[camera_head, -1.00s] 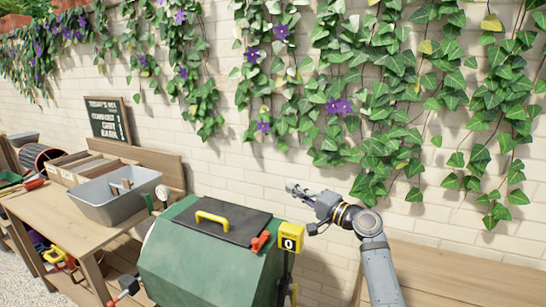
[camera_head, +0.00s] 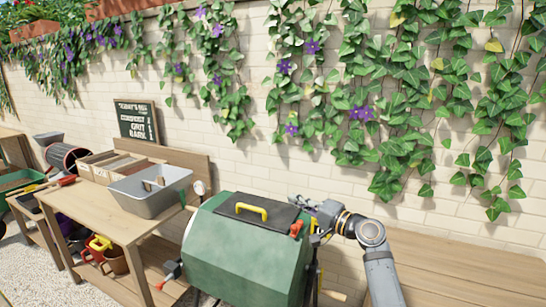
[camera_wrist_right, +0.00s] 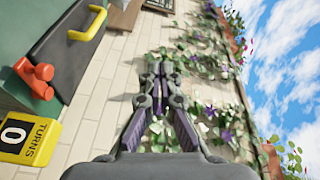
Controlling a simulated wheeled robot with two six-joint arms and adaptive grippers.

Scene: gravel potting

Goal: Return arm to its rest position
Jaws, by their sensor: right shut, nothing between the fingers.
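My right arm comes up from the lower right in the head view. Its gripper (camera_head: 308,208) is beside the top right end of the green drum (camera_head: 235,255), near the drum's red latch (camera_head: 296,228). In the right wrist view the gripper's fingers (camera_wrist_right: 160,72) are together with nothing between them, pointing along the brick wall. The drum's black lid with its yellow handle (camera_wrist_right: 88,24) and the yellow turns counter (camera_wrist_right: 27,137), reading 0, show at the left there. My left gripper is not in view.
A wooden bench (camera_head: 95,212) at the left carries a grey tub (camera_head: 150,200) and a compartmented wooden box (camera_head: 105,162). A chalkboard (camera_head: 137,122) leans against the ivy-covered wall (camera_head: 225,145). A bare wooden bench top (camera_head: 460,265) lies at the right.

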